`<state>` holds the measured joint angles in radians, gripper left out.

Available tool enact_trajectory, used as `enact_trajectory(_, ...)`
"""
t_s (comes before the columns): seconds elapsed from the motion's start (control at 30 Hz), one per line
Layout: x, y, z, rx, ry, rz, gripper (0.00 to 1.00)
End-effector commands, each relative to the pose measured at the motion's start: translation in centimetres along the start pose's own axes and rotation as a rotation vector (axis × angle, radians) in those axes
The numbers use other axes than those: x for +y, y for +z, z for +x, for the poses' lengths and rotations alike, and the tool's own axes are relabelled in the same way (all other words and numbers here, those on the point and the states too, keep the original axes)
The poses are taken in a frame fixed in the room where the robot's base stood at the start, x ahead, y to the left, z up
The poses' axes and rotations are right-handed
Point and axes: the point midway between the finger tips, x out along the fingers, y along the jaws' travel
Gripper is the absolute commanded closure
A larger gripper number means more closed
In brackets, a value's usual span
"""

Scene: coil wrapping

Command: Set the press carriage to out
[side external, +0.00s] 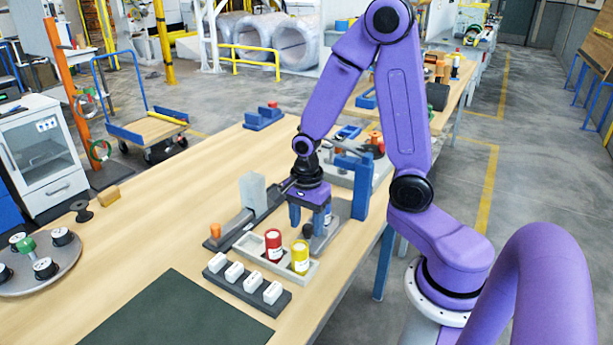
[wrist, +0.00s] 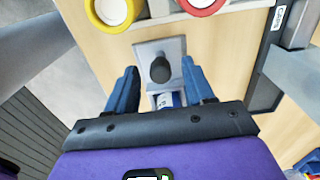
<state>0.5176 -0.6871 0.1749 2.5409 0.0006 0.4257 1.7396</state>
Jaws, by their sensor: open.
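A grey plate with a black knob (wrist: 160,70) lies below my gripper (wrist: 159,76); it looks like the press carriage. In the side view the black knob (side external: 307,231) shows at the near end of a grey base (side external: 326,240), which runs toward a blue upright frame (side external: 353,187). My gripper (side external: 308,222) points down with its blue fingers apart. In the wrist view the knob appears between the two fingers, with gaps on both sides. I cannot tell its height against the fingertips. A small white and blue item (wrist: 166,100) shows partly behind the knob, mostly hidden by my gripper.
A red canister (side external: 273,245) and a yellow canister (side external: 300,257) stand in a grey tray close by. A dark rack (side external: 246,289) holds several white blocks. A grey block (side external: 253,193) stands by a dark rail left of my gripper.

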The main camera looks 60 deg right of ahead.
Motion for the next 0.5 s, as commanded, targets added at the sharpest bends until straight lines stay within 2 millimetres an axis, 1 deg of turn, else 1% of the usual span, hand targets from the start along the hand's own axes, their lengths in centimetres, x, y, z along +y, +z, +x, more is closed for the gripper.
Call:
enact_trajectory(0.03, -0.1, 0.0, -0.7, -0.001, -0.007, 0.0, 0.47)
enact_trajectory(0.27, -0.1, 0.1, -4.0, -0.001, -0.008, -0.001, 0.47)
enact_trajectory(0.5, -0.1, 0.1, -8.0, -0.001, -0.009, -0.002, 0.47)
